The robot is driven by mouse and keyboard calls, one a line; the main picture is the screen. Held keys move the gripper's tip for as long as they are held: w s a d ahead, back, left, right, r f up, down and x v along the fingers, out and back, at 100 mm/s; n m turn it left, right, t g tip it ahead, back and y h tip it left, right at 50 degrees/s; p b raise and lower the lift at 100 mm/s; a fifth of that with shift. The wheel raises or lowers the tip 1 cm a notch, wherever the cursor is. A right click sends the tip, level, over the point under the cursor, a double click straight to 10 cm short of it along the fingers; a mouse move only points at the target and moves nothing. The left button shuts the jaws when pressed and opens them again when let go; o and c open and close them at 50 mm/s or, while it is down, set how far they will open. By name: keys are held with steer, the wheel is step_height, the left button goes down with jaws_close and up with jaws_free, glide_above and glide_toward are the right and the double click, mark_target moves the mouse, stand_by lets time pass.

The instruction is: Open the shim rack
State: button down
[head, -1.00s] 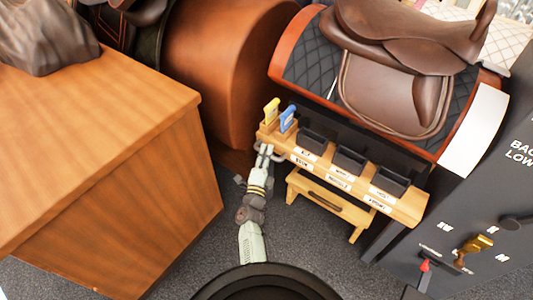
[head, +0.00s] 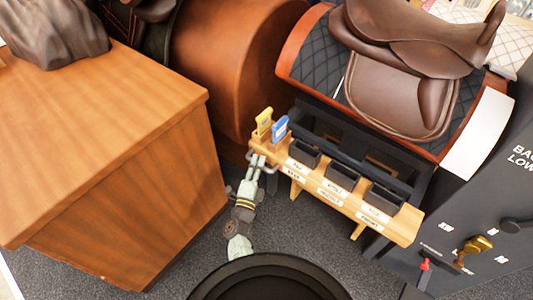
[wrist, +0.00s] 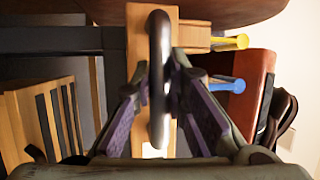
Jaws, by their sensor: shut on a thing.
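The shim rack is a light wooden bar (head: 350,205) with black bins (head: 342,177) on it and white labels along its front. It stands out from the dark frame under the saddle. A grey metal loop handle (wrist: 158,50) is at its left end. My gripper (head: 259,163) is at that end in the head view. In the wrist view its purple-padded fingers (wrist: 160,90) are on both sides of the handle, closed on it. The exact finger contact is partly hidden by the handle.
A yellow tool (head: 264,121) and a blue tool (head: 280,128) stand at the rack's left end. A brown saddle (head: 420,60) is above. A wooden cabinet (head: 110,170) is close on the left, and a dark panel (head: 470,210) is at the right. Carpet (head: 310,235) is clear in front.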

steer(key=shift+s+a, duration=0.7)
steer(key=shift+s, duration=0.25)
steer(key=shift+s+a, duration=0.7)
steer(key=shift+s, duration=0.25)
steer(key=c, duration=1.6)
jaws_free()
steer(key=shift+o, duration=0.2)
steer(key=shift+r, duration=0.1)
